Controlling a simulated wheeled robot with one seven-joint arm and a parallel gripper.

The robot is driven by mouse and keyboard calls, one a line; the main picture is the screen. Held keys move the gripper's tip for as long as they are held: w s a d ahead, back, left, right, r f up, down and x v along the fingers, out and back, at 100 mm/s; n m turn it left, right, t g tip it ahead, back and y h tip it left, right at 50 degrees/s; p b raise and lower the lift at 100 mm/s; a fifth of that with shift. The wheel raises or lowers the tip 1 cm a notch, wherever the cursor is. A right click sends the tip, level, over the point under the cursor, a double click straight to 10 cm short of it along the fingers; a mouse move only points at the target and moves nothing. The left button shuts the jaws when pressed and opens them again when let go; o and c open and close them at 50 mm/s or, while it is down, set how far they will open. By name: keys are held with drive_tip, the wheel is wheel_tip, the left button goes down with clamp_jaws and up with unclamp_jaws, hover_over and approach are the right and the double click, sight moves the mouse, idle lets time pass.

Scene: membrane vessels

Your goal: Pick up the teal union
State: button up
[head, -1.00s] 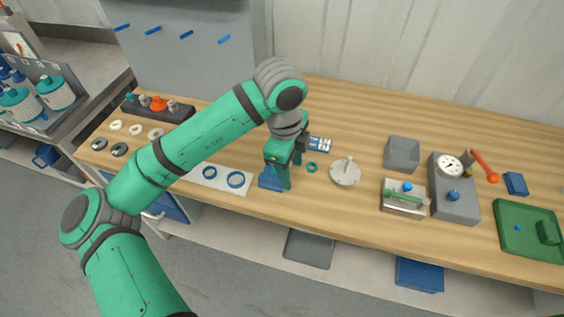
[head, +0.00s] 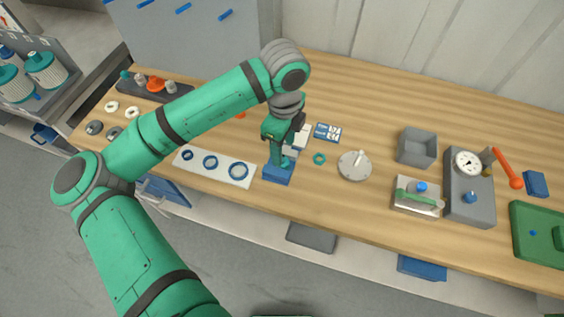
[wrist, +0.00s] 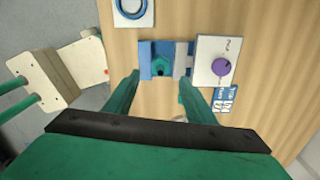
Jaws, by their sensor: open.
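In the wrist view a teal, roughly hexagonal piece with a dark hole, which I take for the union (wrist: 160,66), sits in a blue block (wrist: 145,47). The blue block shows in the head view (head: 277,176) near the table's front edge, with my arm partly covering it. My gripper (wrist: 160,84) is open and empty; its two green fingers point toward the block, one to each side of the teal piece. In the head view my gripper (head: 281,161) is over the block, and the union cannot be told apart from the green fingers.
A white plate with blue rings (head: 225,170) lies left of the block. A small teal ring (head: 319,158) and a grey disc (head: 354,167) lie to its right. Behind are a blue-white card (head: 328,132) and a white block with a purple knob (wrist: 222,66).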

drive_tip(key=shift+a+f, duration=0.1)
drive_tip(key=shift+f, duration=2.6)
drive_tip(key=c, duration=1.1)
